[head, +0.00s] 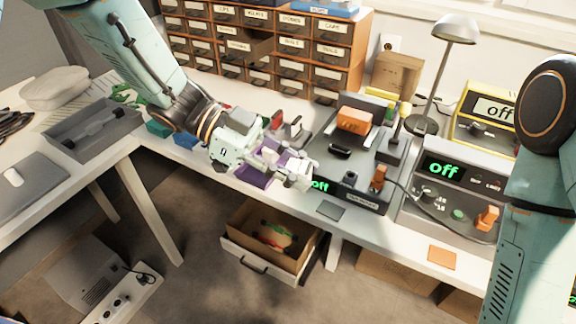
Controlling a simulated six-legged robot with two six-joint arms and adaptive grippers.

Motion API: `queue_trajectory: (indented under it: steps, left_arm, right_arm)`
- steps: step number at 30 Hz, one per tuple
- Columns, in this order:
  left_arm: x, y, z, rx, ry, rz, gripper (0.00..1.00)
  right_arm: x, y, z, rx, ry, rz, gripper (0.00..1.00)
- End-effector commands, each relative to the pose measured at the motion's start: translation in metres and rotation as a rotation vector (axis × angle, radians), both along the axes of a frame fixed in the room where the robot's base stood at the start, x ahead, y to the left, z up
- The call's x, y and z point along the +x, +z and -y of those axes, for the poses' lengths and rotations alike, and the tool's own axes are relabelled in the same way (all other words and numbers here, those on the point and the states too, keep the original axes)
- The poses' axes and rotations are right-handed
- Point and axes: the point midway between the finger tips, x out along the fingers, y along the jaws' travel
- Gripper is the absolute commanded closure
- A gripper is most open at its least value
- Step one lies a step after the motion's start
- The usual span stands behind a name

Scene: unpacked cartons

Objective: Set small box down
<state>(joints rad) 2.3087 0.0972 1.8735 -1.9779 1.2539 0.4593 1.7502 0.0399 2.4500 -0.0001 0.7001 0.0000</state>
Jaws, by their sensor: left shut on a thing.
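My left gripper (290,168) reaches in from the upper left, low over the front of the white workbench (215,176). It is shut on a purple box-like thing (258,177), which I take to be the small box. The fingers and palm cover much of it. I cannot tell whether its underside touches the bench. My right arm shows at the right edge, but its gripper is out of view.
A dark station (330,165) with an orange block (354,120) stands just right of the gripper. An open drawer (262,262) juts out below the bench. A labelled drawer cabinet (335,50) and a lamp (456,28) stand behind. A grey tray (85,140) is at left.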

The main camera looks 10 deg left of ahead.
Motion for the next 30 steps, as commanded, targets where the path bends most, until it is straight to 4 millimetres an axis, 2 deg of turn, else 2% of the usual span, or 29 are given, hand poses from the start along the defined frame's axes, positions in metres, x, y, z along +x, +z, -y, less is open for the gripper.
queue_trajectory:
  steps: [6,18,24,30]
  left_arm:
    - [0.013,-0.018,0.014,0.002,-0.133,0.000,1.00]
    - [0.030,-0.038,0.030,0.001,-0.300,0.000,1.00]
    - [0.031,-0.039,0.031,0.001,-0.315,0.000,1.00]
    - [0.026,-0.028,0.023,-0.001,-0.245,-0.001,1.00]
  right_arm:
    - [0.000,0.000,0.000,0.000,0.000,0.000,0.60]
    - [0.000,0.000,0.000,0.000,0.000,0.000,0.60]
    - [0.000,0.000,0.000,0.000,0.000,0.000,0.60]
    - [0.000,0.000,0.000,0.000,0.000,0.000,0.60]
